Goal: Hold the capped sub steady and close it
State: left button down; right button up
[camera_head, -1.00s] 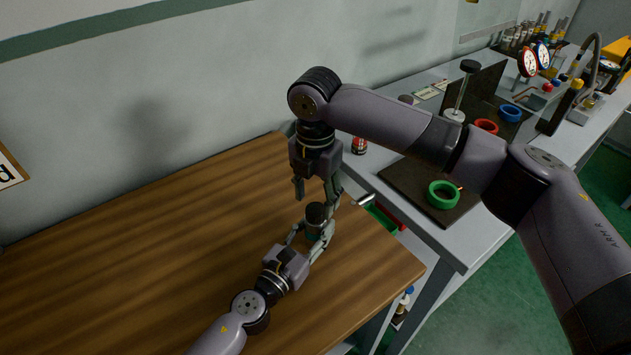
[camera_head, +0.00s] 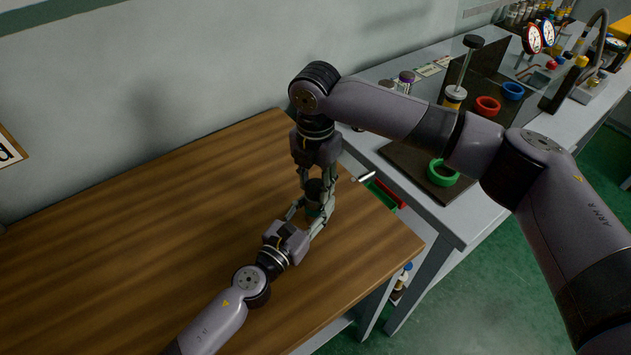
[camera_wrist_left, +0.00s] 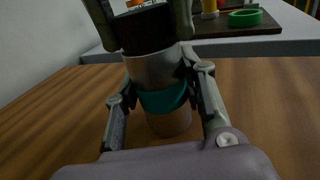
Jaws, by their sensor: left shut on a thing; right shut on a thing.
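The capped sub is a short upright cylinder with a dark cap (camera_head: 314,187) on top. In the left wrist view it shows the black cap (camera_wrist_left: 146,32), a grey metal body (camera_wrist_left: 150,68) and a teal band (camera_wrist_left: 163,99). It is over the wooden table; its base is partly hidden. My left gripper (camera_head: 314,211) is shut on the sub's body from the front, its fingers on either side around the teal band. My right gripper (camera_head: 316,184) points down from above and is shut on the cap, one finger on each side.
The wooden table (camera_head: 150,240) is clear around the sub. A grey bench (camera_head: 440,228) adjoins at the right, with a dark mat carrying a green ring (camera_head: 442,173), a red ring (camera_head: 487,106) and a blue ring (camera_head: 512,91). A green and red tray (camera_head: 384,196) lies below the table's right edge.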

grip_shut()
jog(key=m, duration=0.6)
jog(key=shift+m, duration=0.4)
jog(key=m, duration=1.4)
jog(key=shift+a, duration=0.1)
jog(key=m, duration=0.4)
jog(key=shift+f, duration=0.1)
jog(key=m, duration=0.2)
jog(key=shift+m, duration=0.4)
jog(key=o, duration=0.8)
grip_release()
jog(key=shift+c, duration=0.2)
